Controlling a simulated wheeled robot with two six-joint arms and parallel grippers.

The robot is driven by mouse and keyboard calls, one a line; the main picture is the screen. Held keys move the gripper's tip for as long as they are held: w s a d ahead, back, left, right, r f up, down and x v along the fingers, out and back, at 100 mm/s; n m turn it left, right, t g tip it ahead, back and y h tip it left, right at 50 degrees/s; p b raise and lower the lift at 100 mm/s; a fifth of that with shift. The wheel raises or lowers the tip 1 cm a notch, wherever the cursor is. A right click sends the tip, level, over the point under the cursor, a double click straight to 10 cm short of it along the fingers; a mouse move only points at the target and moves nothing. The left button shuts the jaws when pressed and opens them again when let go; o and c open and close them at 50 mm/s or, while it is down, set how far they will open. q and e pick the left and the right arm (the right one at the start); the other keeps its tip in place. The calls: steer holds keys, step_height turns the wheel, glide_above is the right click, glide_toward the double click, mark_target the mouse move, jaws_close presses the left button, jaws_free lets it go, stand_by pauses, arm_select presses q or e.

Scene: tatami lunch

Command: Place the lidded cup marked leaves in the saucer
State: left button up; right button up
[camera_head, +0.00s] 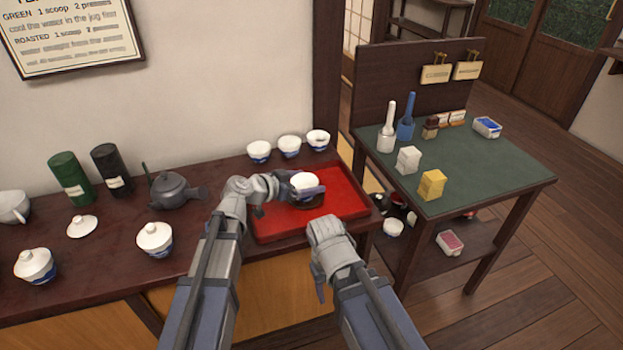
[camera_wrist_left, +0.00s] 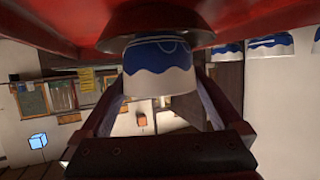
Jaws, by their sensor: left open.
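A white cup with a blue band (camera_head: 305,181) sits on a dark saucer (camera_head: 307,205) on the red tray. Its top looks white; I cannot make out a leaf mark. In the left wrist view the cup (camera_wrist_left: 158,68) appears upside down, its base at the dark saucer (camera_wrist_left: 112,36). My left gripper (camera_head: 300,191) is open, with its fingers on either side of the cup; these also show in the wrist view (camera_wrist_left: 160,95). My right gripper (camera_head: 321,285) is in front of the tray, pointing down, apart from the cup; its jaws are unclear.
Two lidded cups (camera_head: 155,239) (camera_head: 36,266), a loose lid (camera_head: 82,226) and a dark teapot (camera_head: 174,190) stand left of the red tray (camera_head: 350,200). Three cups (camera_head: 290,146) line up behind it. A green-topped table (camera_head: 480,165) with small items stands right.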

arm_select(q)
steer(key=p+v, duration=0.1)
steer(key=v, duration=0.4)
